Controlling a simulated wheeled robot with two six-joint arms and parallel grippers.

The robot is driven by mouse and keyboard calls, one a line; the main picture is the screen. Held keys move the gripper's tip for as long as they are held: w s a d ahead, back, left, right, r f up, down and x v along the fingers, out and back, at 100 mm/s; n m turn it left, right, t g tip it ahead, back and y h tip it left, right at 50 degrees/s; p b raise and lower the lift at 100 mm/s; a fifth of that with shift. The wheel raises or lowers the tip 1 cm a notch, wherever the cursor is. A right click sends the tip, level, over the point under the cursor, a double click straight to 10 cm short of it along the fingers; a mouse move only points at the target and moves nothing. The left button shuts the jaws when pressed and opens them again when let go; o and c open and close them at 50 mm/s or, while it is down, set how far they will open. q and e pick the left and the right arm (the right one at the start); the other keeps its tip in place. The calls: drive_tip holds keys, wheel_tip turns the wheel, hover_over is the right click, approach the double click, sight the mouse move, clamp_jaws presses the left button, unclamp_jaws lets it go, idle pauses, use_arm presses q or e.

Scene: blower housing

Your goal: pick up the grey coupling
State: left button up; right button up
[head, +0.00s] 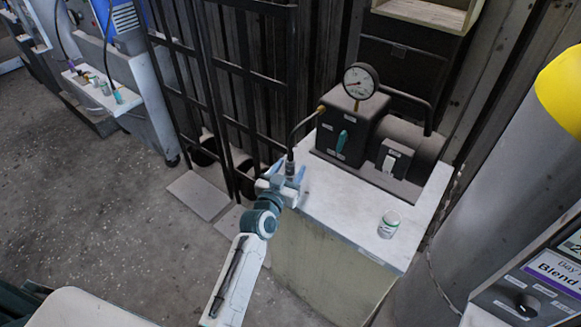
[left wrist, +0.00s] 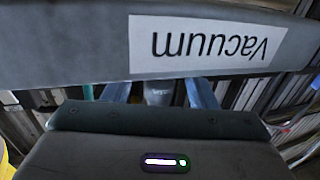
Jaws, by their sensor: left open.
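The grey coupling (head: 290,167) is a small dark cylinder at the lower end of a black hose, near the left edge of the white bench top. In the left wrist view a grey piece, seemingly the coupling (left wrist: 158,94), shows between the two blue fingers, partly hidden below by my gripper body. My left gripper (head: 287,174) is open, with one finger on each side of the coupling. Whether a finger touches it I cannot tell. My right gripper is in neither view.
A dark pump with a pressure gauge (head: 361,81) stands at the back of the bench (head: 335,205). A small white can (head: 389,224) stands near the bench's front right. A black rack (head: 235,70) is behind my left gripper. A "Vacuum" label (left wrist: 205,45) crosses the wrist view.

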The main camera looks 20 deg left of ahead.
use_arm(q)
drive_tip(key=shift+w, duration=0.3)
clamp_jaws()
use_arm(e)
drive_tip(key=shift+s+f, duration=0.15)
use_arm(q)
drive_tip(key=shift+r, duration=0.15)
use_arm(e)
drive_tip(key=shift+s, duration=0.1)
